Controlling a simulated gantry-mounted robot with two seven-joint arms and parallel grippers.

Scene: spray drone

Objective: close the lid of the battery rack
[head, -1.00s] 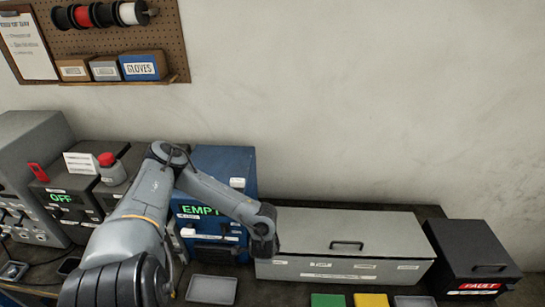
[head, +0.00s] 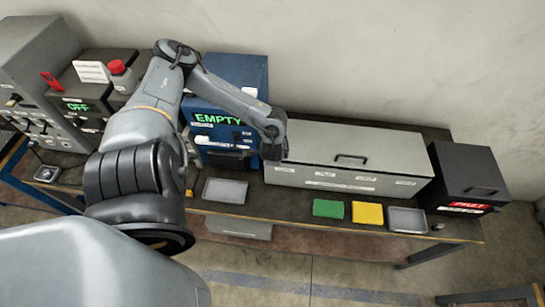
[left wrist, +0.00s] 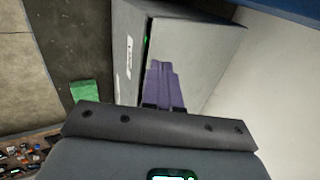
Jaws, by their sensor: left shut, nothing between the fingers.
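A long light-grey box, which I take as the battery rack (head: 330,180), stands on the bench in the head view. Its flat lid (head: 390,150) has a dark handle and looks down or nearly down. In the left wrist view the box (left wrist: 126,50) shows a narrow dark gap with a speck of green light between its front and the lid (left wrist: 205,55). My left gripper (head: 272,153) is at the box's left end, shut and empty; its purple fingers (left wrist: 163,85) lie over the lid's edge. I cannot tell whether they touch it. My right gripper is not in view.
A blue unit reading EMPTY (head: 225,75) stands left of the box. A black FAULT case (head: 470,170) stands at its right. Grey trays (head: 225,190), a green block (head: 328,208) and a yellow block (head: 368,213) lie along the bench's front. The wall is behind.

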